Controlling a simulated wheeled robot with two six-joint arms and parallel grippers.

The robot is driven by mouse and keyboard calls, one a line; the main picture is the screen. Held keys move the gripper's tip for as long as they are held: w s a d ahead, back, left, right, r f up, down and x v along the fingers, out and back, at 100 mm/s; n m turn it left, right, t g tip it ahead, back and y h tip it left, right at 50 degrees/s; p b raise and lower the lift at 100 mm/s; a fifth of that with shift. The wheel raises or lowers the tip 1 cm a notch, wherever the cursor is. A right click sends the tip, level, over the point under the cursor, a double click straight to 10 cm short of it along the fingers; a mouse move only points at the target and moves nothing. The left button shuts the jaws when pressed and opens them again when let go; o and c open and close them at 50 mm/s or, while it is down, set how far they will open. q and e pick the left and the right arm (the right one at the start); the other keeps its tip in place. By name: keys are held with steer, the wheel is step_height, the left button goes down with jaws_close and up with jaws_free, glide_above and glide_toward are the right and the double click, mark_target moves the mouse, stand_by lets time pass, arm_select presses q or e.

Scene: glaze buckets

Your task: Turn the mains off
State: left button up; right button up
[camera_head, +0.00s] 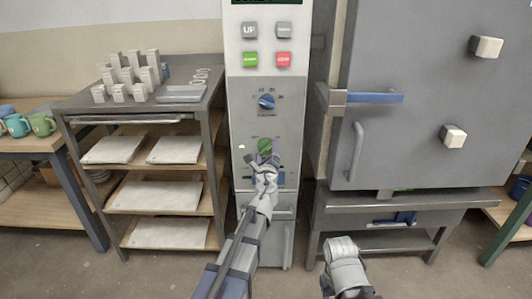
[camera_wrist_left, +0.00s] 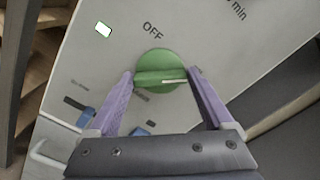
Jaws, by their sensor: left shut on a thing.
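The green mains knob (camera_head: 265,146) is on the lower part of the grey control panel, with my left gripper (camera_head: 266,160) in front of it. In the left wrist view the round green knob (camera_wrist_left: 160,69) has a raised bar with a white line on it, and the word OFF stands above it. The purple fingers of my left gripper (camera_wrist_left: 160,78) are on both sides of the knob's bar, shut on it. The bar lies roughly crosswise between the fingers. My right arm (camera_head: 345,265) shows at the bottom, but its fingertips cannot be made out.
A blue selector knob (camera_head: 267,102) sits above, under green (camera_head: 250,60) and red (camera_head: 283,60) buttons. A grey kiln door (camera_head: 420,110) with a blue-handled latch (camera_head: 375,98) is to the right. A shelf rack (camera_head: 222,150) stands to the left. Bare floor lies in front.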

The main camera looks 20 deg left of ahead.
arm_select(q)
steer(key=c, duration=0.6)
steer(key=shift+n, duration=0.4)
steer(key=n, duration=0.4)
steer(key=shift+f, duration=0.1)
steer(key=n, duration=0.4)
steer(key=shift+f+n, duration=0.1)
steer(key=shift+n, duration=0.2)
steer(key=n, duration=0.4)
steer(key=shift+f+n+b, duration=0.1)
steer(key=shift+n+b, duration=0.2)
steer(key=shift+n, duration=1.9)
